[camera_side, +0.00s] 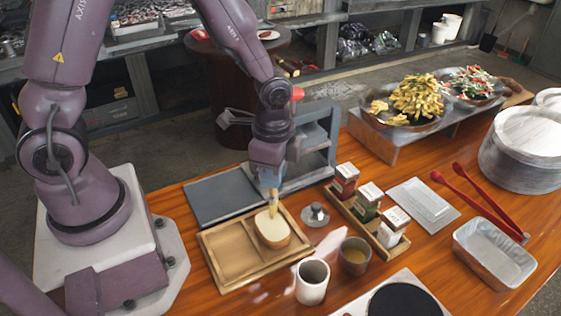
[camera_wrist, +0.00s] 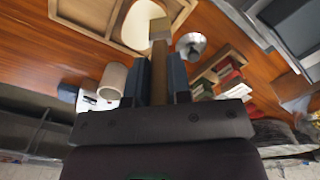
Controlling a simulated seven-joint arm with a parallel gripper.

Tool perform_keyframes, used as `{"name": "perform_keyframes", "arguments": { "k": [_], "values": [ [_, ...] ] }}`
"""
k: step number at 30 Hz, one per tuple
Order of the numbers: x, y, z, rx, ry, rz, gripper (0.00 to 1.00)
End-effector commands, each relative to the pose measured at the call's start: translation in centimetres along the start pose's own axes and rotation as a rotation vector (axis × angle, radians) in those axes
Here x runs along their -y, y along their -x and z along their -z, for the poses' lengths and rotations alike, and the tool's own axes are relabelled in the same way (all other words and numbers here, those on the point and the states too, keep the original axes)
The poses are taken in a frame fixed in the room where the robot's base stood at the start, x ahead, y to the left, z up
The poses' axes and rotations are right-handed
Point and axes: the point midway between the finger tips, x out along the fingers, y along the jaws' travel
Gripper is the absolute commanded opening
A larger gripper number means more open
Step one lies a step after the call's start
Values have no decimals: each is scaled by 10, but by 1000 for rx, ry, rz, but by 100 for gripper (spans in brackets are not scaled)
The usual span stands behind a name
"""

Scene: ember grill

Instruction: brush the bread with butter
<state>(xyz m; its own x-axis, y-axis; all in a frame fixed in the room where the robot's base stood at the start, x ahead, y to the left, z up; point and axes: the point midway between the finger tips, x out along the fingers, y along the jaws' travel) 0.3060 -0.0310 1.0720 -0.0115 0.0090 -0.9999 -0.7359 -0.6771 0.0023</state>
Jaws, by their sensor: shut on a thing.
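My gripper (camera_side: 270,182) points down above the wooden tray (camera_side: 222,262) and is shut on the brush. The brush (camera_side: 273,204) hangs upright, its tip at the top of the bread; touching or just above, I cannot tell. The bread (camera_side: 273,232) is a pale slice with a brown crust in the tray's right compartment. In the wrist view the brush handle (camera_wrist: 159,75) sits between both fingers, its tip overlapping the bread (camera_wrist: 139,27). A brown cup (camera_side: 355,257) right of the tray holds something yellowish, possibly the butter.
A rack of spice boxes (camera_side: 368,206), a metal pan (camera_side: 494,252) and red tongs (camera_side: 478,196) lie to the right. A dark slab (camera_side: 222,197) lies behind the tray.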

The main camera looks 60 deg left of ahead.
Motion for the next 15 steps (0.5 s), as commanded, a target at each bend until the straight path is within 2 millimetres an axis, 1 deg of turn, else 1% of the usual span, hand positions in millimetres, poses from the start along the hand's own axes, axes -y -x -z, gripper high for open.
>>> {"name": "perform_keyframes", "arguments": {
  "k": [15],
  "values": [
    [-35, 0, -32, 1, 1, 0, 0]
  ]
}}
